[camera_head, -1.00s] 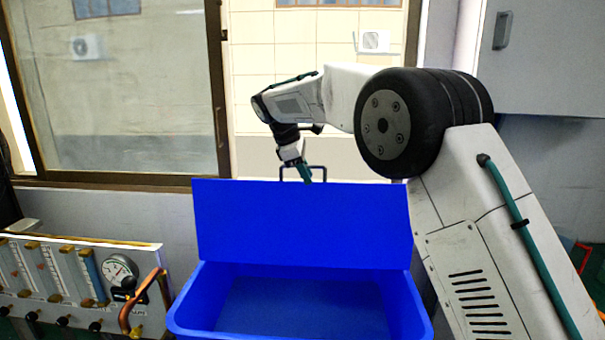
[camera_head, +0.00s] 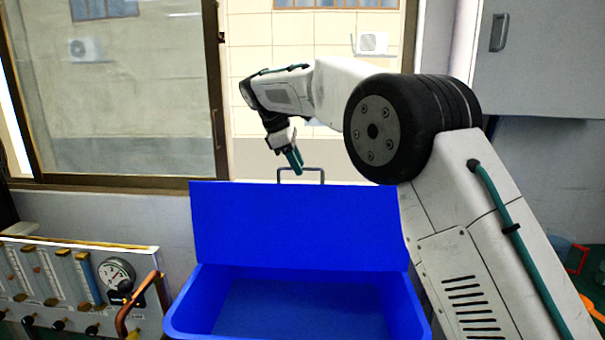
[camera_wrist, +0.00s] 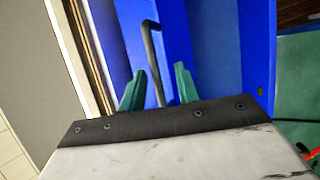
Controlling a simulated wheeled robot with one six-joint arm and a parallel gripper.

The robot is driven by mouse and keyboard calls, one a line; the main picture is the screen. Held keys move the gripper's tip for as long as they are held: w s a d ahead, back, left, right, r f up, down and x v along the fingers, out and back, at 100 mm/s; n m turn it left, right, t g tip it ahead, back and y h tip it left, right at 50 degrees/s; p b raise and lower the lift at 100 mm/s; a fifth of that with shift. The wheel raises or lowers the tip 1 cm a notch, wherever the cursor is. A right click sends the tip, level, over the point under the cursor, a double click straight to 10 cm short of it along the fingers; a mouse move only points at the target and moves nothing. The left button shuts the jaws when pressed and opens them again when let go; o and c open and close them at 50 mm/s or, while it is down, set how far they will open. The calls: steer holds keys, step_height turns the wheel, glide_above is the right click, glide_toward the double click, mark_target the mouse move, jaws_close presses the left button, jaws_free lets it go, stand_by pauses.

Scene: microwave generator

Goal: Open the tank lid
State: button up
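The blue tank (camera_head: 202,305) stands low in the middle of the head view, its inside showing. Its blue lid (camera_head: 300,225) stands raised at the back edge, close to upright. A grey bar handle (camera_head: 314,170) sticks up from the lid's top edge and also shows in the wrist view (camera_wrist: 153,60). My gripper (camera_head: 294,161) points down just above and left of the handle. In the wrist view my gripper (camera_wrist: 160,88) has its two green fingers apart, with the handle appearing between them in the picture. Contact with the handle cannot be told.
A panel with a gauge (camera_head: 116,272) and an orange-brown pipe (camera_head: 140,303) stands left of the tank. A window frame (camera_head: 110,181) is behind it. A grey wall cabinet (camera_head: 545,70) hangs at upper right.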

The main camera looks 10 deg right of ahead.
steer(key=shift+v, duration=1.55)
steer(key=shift+d, duration=0.1)
steer(key=s+d+r+m+y, duration=0.15)
steer(key=s+d+m, duration=0.25)
steer(key=s+d, duration=0.55)
steer(key=s+d+r+m+y, duration=0.1)
steer(key=s+d+r+m, duration=0.35)
steer(key=s, duration=0.75)
steer(key=s+d+f+m, duration=0.2)
steer(key=s+f, duration=0.3)
steer(key=s, duration=0.4)
steer(key=s+d+f+m+y, duration=0.1)
steer(key=s+d+f+m, duration=0.1)
steer(key=s+f, duration=0.4)
steer(key=s+d+f+m+y, duration=0.1)
steer(key=s+d+f+m, duration=0.2)
steer(key=s, duration=1)
step_height(320, 180, down, 3)
steer(key=shift+d+r, duration=0.2)
steer(key=shift+d, duration=0.1)
